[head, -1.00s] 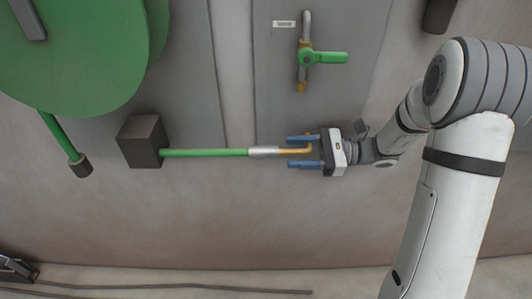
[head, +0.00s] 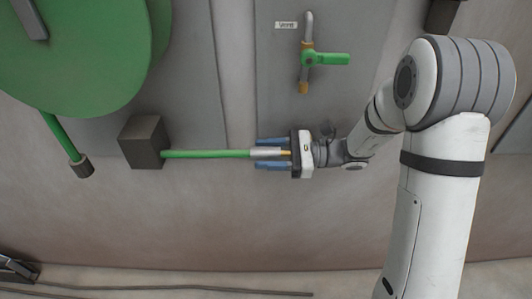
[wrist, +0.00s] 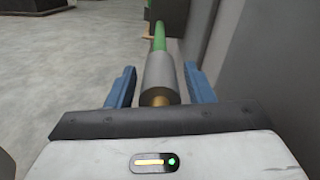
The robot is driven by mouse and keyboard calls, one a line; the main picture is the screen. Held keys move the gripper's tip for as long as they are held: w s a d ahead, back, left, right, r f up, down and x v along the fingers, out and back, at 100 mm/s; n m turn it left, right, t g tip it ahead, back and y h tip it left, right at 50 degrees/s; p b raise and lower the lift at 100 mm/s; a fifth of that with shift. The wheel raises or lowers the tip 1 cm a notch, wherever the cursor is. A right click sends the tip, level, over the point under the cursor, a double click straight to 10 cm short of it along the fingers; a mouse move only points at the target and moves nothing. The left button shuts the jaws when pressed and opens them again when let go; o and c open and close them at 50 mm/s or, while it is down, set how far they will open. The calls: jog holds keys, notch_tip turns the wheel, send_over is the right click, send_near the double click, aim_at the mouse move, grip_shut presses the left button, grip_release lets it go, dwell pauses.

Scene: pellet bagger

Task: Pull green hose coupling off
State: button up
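The green hose (head: 205,154) runs right from a dark block and ends in a silver coupling (head: 265,152), with a short brass pipe (head: 286,152) at its right end. My gripper (head: 270,153) has its two blue fingers above and below the coupling, with a gap on each side in the head view. In the wrist view the silver coupling (wrist: 160,75) lies between the two blue fingers, apart from both. The green hose leads away beyond it, and the brass pipe (wrist: 160,99) meets its near end. The rest of the brass pipe is hidden by my gripper.
The dark block (head: 142,141) holds the hose at the left. A valve with a green handle (head: 332,59) sits on a grey panel above. A green hose reel (head: 80,50) fills the upper left. In the wrist view a grey wall (wrist: 265,65) stands close at the right.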

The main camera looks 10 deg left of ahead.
grip_shut()
dwell(0.4)
